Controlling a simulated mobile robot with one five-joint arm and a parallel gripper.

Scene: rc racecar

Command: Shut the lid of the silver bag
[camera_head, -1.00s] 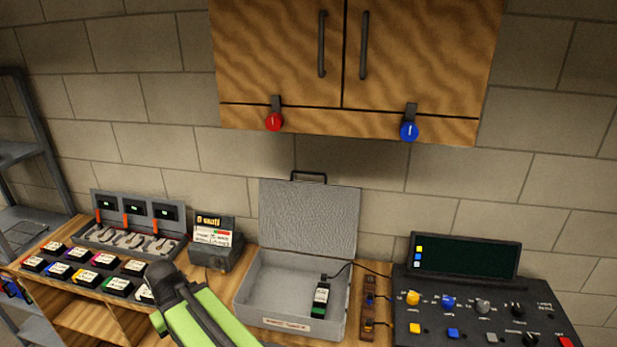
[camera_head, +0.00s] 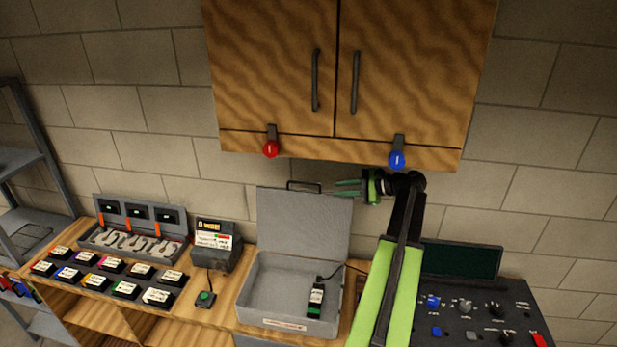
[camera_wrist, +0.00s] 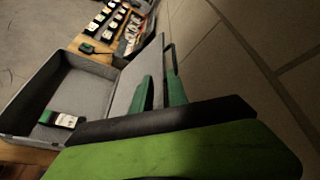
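The silver bag is an open grey case on the wooden bench, with its base (camera_head: 255,290) flat and its lid (camera_head: 305,222) standing upright at the back, handle (camera_head: 303,185) on the top edge. A black and green battery (camera_head: 315,298) lies inside at the right. My gripper (camera_head: 345,188) is by the lid's upper right corner, with its fingers pointing left. In the wrist view the two green fingers (camera_wrist: 160,92) are apart, with nothing held between them. The lid (camera_wrist: 140,72) is close beside them; contact cannot be told. The base (camera_wrist: 35,85) and battery (camera_wrist: 62,119) also show there.
A wall cabinet (camera_head: 340,70) with red and blue knobs hangs above. A charger box (camera_head: 212,240) and a labelled battery set (camera_head: 110,275) are left of the case. A control console (camera_head: 480,305) is on the right, partly behind my arm.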

